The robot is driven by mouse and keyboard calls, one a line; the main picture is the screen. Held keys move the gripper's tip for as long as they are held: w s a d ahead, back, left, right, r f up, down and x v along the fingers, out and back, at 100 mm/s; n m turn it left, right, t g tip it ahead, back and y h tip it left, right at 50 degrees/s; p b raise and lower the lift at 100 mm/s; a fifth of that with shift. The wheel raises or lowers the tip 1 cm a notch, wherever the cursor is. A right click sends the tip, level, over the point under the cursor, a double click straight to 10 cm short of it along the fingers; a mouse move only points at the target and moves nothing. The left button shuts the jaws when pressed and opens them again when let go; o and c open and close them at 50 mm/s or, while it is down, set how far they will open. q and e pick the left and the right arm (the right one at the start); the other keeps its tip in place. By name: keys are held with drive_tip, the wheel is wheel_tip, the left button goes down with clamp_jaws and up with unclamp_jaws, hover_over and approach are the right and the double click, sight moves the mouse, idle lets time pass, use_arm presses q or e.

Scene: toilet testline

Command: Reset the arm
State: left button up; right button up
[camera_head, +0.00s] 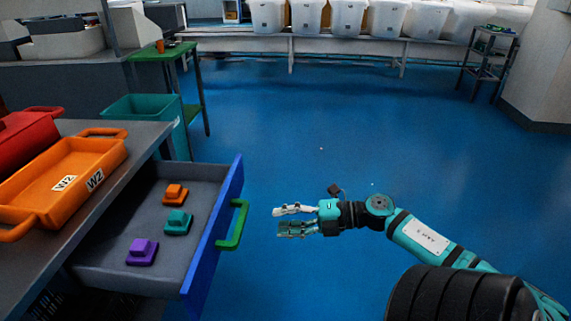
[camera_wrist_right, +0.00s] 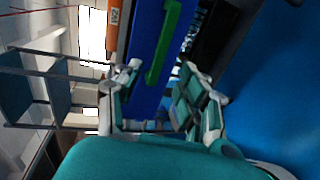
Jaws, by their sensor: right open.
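My right gripper (camera_head: 284,222) is in the head view, to the right of the open drawer (camera_head: 112,262). Its fingers are apart, with nothing between them, and point left towards the drawer's green handle (camera_head: 233,225). A gap of floor shows between the fingertips and the handle. In the right wrist view the two fingers stand apart at left and right, and the green handle (camera_wrist_right: 163,42) on the blue drawer front (camera_wrist_right: 143,60) shows beyond them. My left gripper is not in view.
The drawer holds orange (camera_head: 175,194), teal (camera_head: 178,222) and purple (camera_head: 142,252) blocks. An orange tray (camera_head: 92,160) and a red case (camera_head: 25,140) are on the grey table. A teal bin (camera_head: 150,108) and a green table (camera_head: 165,52) stand behind. The blue floor is clear.

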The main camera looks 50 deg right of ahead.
idle(0.3)
